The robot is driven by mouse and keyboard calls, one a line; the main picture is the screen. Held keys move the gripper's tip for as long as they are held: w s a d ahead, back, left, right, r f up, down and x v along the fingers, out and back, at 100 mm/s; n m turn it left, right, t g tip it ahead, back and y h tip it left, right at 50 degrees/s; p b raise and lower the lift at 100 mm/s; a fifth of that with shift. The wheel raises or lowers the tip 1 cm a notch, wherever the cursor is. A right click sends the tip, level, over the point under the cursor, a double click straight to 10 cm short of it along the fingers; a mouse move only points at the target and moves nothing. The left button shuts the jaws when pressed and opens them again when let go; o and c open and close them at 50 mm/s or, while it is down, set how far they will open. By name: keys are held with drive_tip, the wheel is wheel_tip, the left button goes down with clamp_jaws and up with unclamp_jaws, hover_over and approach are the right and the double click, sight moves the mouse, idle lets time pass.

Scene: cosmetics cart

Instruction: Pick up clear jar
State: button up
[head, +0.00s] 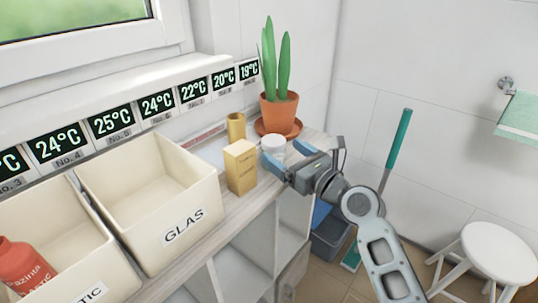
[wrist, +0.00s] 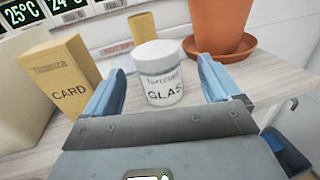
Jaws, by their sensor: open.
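The clear jar (wrist: 162,88) has a white lid and a label with the letters "GLAS" showing. It stands upright on the shelf top, and in the head view (head: 272,146) it is partly hidden by my gripper. My gripper (wrist: 160,95) is open, with one blue finger on each side of the jar in the wrist view. Gaps show between the fingers and the jar, and nothing is held. In the head view my gripper (head: 288,163) reaches in from the right at the jar.
A yellow box marked CARD (wrist: 68,75) stands left of the jar. A tan cylinder (head: 236,127) is behind. A cream bin marked GLAS (head: 190,222) is to the left. The shelf edge is near.

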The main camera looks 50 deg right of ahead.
sight(269, 142)
drive_tip(key=w, duration=0.4)
drive_tip(key=w+d, duration=0.1)
drive_tip(key=w, duration=0.1)
drive_tip(key=shift+w+r, duration=0.1)
drive_tip(key=shift+w, duration=0.15)
drive_tip(key=shift+c, duration=0.3)
drive_tip(key=c, duration=1.1)
